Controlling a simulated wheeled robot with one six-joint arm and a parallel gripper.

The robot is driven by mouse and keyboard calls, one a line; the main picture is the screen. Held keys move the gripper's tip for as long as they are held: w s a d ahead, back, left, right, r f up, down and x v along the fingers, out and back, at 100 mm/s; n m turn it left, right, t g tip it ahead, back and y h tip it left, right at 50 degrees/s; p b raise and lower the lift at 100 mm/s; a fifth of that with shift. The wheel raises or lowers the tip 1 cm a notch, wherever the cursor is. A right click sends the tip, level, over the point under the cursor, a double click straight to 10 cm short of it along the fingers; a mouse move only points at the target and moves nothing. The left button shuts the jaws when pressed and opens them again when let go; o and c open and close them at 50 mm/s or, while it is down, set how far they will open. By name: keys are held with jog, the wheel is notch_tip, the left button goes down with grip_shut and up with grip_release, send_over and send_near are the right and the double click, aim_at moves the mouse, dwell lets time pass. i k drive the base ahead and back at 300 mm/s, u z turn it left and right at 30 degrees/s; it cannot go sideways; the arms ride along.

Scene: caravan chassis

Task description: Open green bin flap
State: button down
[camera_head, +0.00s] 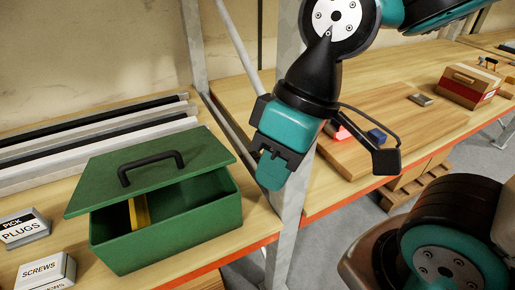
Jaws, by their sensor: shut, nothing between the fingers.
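The green bin (165,232) stands on the wooden bench at the left. Its green flap (205,158), with a black handle (150,165) on top, is tilted and partly raised at the front, leaving a gap. A yellow item (139,212) shows inside through the gap. My gripper (268,183) is to the right of the bin, near the metal post, apart from the flap and handle. It is shut and empty; its fingertips are small and partly hidden from this angle.
A grey metal post (289,225) stands right beside my gripper. Labelled PLUGS (24,229) and SCREWS (45,272) boxes sit left of the bin. Long rails (90,135) lie behind it. A brown-and-red box (469,86) stands on the right bench.

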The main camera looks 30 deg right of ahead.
aim_at(112, 178)
jog(key=z, duration=1.2)
jog(key=k, duration=0.85)
jog(key=u, duration=1.75)
